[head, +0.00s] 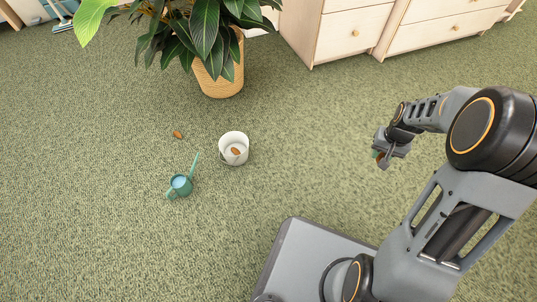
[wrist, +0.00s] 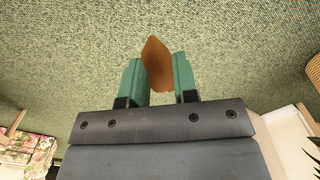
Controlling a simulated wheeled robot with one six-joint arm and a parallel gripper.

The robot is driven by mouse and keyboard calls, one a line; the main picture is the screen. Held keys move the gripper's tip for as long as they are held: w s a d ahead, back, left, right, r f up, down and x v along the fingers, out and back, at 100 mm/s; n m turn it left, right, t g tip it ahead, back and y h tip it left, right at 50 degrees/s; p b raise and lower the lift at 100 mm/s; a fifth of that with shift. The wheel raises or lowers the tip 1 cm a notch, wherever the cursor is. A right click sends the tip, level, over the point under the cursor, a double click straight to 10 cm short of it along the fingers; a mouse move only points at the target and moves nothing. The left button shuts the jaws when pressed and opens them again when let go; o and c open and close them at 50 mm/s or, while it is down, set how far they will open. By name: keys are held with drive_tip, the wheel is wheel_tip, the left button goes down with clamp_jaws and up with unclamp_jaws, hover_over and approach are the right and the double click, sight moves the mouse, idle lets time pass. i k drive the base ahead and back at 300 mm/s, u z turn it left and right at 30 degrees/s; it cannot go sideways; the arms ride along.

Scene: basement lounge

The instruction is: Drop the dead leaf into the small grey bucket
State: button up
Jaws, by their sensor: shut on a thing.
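My gripper (head: 381,157) is raised above the carpet at the right of the head view, well to the right of the bucket. In the wrist view its green fingers are shut on a brown dead leaf (wrist: 157,58), which sticks out past the fingertips. The small grey bucket (head: 234,162), very pale, stands upright on the carpet near the middle of the head view. Another brown leaf (head: 235,152) lies inside it. A further small brown leaf (head: 178,134) lies on the carpet to the left of the bucket.
A teal watering can (head: 181,186) stands just left of and nearer than the bucket. A leafy plant in a woven pot (head: 219,83) stands behind it. Pale drawer cabinets (head: 340,35) line the back. The carpet between my gripper and the bucket is clear.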

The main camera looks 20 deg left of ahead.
sight(236, 153)
drive_tip(key=u, duration=1.9)
drive_tip(key=i, duration=1)
